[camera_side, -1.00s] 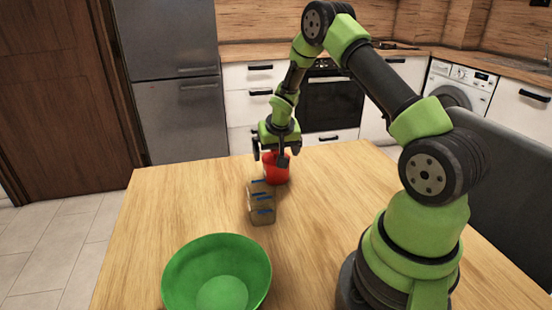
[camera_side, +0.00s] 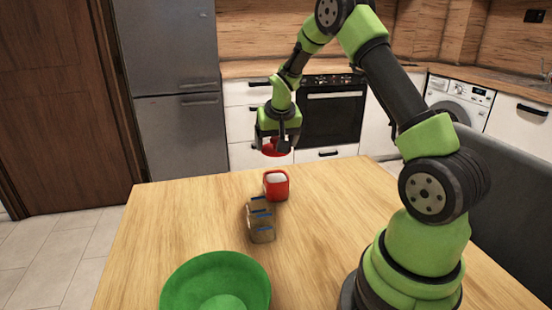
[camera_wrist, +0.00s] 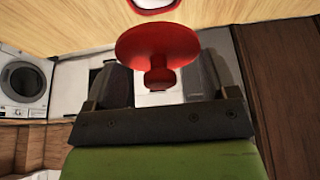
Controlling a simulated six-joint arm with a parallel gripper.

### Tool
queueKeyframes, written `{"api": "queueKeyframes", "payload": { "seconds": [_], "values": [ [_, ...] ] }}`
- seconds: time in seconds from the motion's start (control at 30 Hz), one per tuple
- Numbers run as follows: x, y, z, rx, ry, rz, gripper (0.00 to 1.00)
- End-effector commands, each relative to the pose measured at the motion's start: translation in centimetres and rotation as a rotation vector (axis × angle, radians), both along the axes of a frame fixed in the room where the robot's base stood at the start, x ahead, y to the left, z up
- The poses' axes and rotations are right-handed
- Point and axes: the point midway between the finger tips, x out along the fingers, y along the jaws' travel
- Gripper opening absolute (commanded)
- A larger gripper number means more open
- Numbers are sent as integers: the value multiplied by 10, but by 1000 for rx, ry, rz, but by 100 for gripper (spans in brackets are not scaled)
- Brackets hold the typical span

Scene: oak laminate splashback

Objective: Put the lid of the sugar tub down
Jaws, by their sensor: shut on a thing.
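The sugar tub (camera_side: 276,189) is red with white contents, and it stands uncovered on the wooden table. Its rim also shows at the top edge of the wrist view (camera_wrist: 156,4). The red lid (camera_side: 274,149) hangs in the air above the tub, clear of it. In the wrist view the lid (camera_wrist: 157,44) is a round disc with a knob. My gripper (camera_side: 278,143) is shut on the lid by its knob, one finger on each side. The fingers partly hide the lid in the side view.
A stack of small brown packets with blue marks (camera_side: 260,222) stands just in front of the tub. A large green bowl (camera_side: 185,290) is at the table's near edge. The table (camera_side: 165,215) is bare to the left and right of the packets.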

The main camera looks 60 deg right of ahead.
Motion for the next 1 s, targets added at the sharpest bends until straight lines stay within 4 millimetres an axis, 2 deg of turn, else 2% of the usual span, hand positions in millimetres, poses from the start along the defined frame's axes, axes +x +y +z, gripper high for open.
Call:
{"api": "queueKeyframes", "payload": {
  "seconds": [0.07,0.17,0.27,0.5,0.7,0.83,1.0],
  "values": [
    [0,-1,12,-2,-4,-1,57],
    [-9,-2,15,5,0,2,57],
    [-29,-3,7,18,3,9,57],
    [-93,-1,-19,23,-3,10,57],
    [-127,5,-28,8,-1,0,57],
    [-135,7,-39,4,3,0,57],
    [-136,8,-69,6,5,1,57]
  ]
}}
